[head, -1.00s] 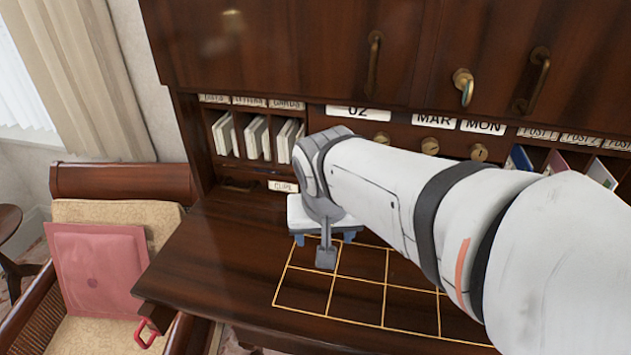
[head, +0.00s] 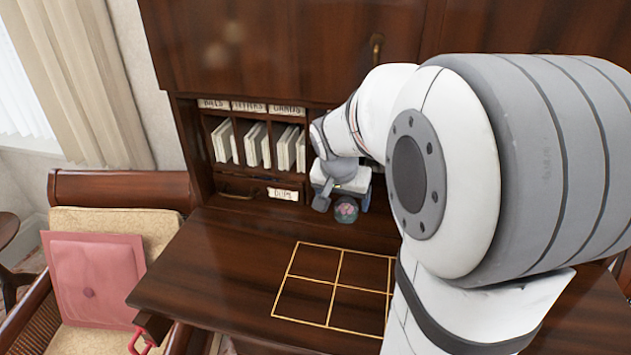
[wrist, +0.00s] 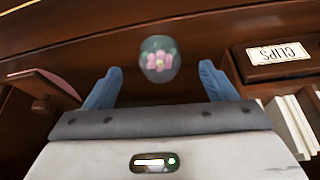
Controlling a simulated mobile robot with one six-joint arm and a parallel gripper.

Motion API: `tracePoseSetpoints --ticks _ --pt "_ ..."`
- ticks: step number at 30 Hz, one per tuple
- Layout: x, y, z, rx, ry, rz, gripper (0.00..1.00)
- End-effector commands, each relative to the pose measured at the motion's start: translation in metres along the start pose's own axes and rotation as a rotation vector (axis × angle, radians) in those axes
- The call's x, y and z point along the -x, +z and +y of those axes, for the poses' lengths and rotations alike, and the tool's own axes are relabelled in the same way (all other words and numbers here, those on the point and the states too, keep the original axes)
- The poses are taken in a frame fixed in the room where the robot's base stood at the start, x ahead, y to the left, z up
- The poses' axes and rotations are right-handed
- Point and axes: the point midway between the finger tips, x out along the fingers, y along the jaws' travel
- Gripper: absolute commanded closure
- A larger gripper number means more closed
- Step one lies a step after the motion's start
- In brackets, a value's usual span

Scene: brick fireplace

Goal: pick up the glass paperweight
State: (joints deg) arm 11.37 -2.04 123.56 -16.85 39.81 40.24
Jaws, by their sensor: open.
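The glass paperweight (head: 346,210) is a clear round dome with a pink flower and green leaves inside. It rests on the dark wooden desk (head: 235,250) near the back, below the pigeonholes. My gripper (head: 348,203) is right behind and above it in the head view. In the wrist view, the paperweight (wrist: 160,59) sits just ahead of the gap between the two blue fingers of my gripper (wrist: 160,82). The fingers are spread wide on either side and hold nothing. My arm hides the right part of the desk in the head view.
That drawer is close beside my gripper in the wrist view (wrist: 278,55). A yellow-lined grid (head: 334,285) marks the clear desk front. A chair with a pink cushion (head: 95,280) stands left.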

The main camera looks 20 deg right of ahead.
Motion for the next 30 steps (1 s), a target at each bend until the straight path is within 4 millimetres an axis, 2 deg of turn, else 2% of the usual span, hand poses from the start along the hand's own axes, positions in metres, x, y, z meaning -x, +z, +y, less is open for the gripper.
tracePoseSetpoints --ticks 6,12,15,24,30 --pt "-0.005 -0.014 0.001 0.0 0.001 0.0 0.21" --pt "-0.04 -0.012 0.001 0.001 0.003 -0.004 0.21" --pt "-0.051 -0.012 0.001 0.0 0.001 -0.003 0.21" --pt "-0.055 -0.012 0.001 -0.001 0.0 0.0 0.21" --pt "-0.055 -0.012 0.001 -0.001 0.0 0.0 0.38"
